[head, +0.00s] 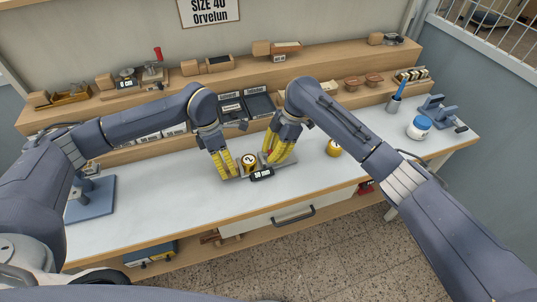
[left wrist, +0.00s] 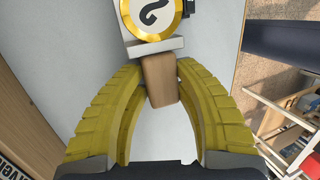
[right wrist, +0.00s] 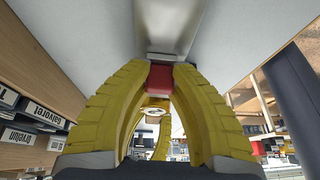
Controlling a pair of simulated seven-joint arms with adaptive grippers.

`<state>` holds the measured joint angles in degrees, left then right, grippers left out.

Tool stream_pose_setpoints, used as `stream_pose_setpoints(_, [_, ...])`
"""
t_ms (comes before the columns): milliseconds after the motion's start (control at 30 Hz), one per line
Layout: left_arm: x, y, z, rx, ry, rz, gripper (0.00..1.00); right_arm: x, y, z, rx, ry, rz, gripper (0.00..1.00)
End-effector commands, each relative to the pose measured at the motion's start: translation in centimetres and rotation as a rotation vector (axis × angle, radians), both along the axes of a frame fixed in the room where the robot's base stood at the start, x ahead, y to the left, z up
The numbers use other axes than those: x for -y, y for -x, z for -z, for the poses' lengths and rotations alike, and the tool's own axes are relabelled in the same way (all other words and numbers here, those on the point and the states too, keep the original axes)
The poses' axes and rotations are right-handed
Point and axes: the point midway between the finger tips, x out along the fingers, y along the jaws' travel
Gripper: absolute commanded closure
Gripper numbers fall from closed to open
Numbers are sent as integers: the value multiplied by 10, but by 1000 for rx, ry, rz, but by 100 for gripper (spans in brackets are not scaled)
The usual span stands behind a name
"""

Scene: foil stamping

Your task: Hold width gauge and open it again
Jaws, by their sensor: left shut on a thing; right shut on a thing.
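The width gauge lies on the white bench between my grippers, with a gold-rimmed round dial (head: 249,161) and a black readout (head: 262,174) that seems to read 50 mm. My left gripper (head: 227,176) is shut on the gauge's brown grip (left wrist: 160,80), which shows between its fingertips in the left wrist view, below the dial (left wrist: 155,14). My right gripper (head: 268,160) is shut on a red grip (right wrist: 159,77) at the gauge's other end, under a grey metal bar (right wrist: 168,25) in the right wrist view. The fingers hide parts of the gauge in the head view.
Black trays (head: 260,105) stand behind the grippers. A yellow round item (head: 334,147) and a white jar with a blue lid (head: 420,127) stand to the right. A blue stand (head: 90,198) is at the left. The bench front is clear.

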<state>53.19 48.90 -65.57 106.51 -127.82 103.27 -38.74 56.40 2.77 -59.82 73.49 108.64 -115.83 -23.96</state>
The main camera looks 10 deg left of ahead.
Motion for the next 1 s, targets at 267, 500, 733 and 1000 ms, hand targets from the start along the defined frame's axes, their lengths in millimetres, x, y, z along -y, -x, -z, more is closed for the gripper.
stream_pose_setpoints(267, [-1,0,1,-2,-2,-1,99,6,-4,0,1,0,0,100])
stream_pose_setpoints(500, [-1,0,1,-2,-2,-1,99,6,-4,0,1,1,1,53])
stream_pose_setpoints(733, [-1,0,1,-2,-2,-1,99,6,-4,0,1,1,1,49])
stream_pose_setpoints(1000, [-1,0,1,-2,-2,-1,99,11,-9,-16,5,1,1,49])
